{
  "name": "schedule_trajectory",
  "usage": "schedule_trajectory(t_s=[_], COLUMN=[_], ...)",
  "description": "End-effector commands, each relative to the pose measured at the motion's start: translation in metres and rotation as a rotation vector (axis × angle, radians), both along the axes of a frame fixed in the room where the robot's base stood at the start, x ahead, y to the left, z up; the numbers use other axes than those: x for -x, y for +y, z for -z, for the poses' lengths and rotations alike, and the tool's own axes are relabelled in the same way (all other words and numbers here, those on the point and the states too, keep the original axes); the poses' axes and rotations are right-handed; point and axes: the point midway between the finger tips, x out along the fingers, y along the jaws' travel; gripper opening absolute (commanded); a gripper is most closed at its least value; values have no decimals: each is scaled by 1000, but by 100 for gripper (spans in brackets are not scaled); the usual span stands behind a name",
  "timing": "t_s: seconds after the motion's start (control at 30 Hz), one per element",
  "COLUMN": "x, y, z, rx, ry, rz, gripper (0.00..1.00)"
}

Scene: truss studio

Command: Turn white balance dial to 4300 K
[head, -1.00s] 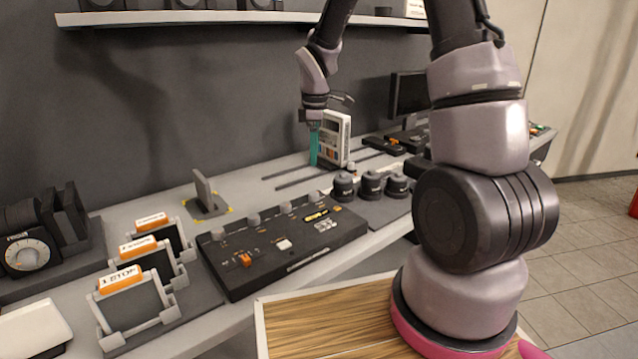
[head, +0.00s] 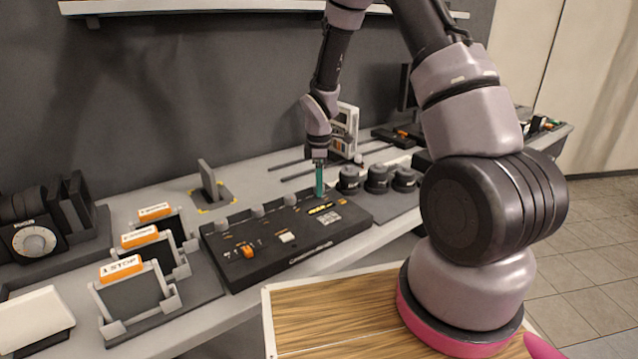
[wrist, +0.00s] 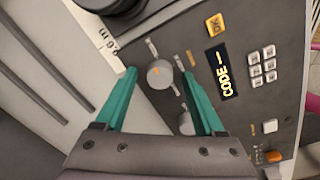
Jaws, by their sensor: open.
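A black control console (head: 275,262) lies on the counter with a row of grey knobs along its back edge. A second knob (wrist: 186,123) is partly hidden by my right finger. I cannot read which knob is the white balance dial or what it is set to. My gripper (head: 319,192) is open and points down over the console's right back end; it also shows in the wrist view (wrist: 156,66). I cannot tell whether it touches the knob.
Dark cylinders (head: 377,180) stand close to the right. A device with a pale round dial (head: 33,243) stands far left. Orange-tagged holders (head: 122,269) stand left of the console.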

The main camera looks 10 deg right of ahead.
Motion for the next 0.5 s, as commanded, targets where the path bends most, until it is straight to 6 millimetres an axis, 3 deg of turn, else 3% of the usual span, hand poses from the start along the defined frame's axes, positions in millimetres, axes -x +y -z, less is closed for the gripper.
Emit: schedule_trajectory(t_s=[0.27,0.3,0.47,0.5], x=[0,0,0,0], y=[0,0,0,0], z=[3,3,2,2], rx=[0,0,0,0], ry=[0,0,0,0], rz=[0,0,0,0], gripper=[71,67,6,0])
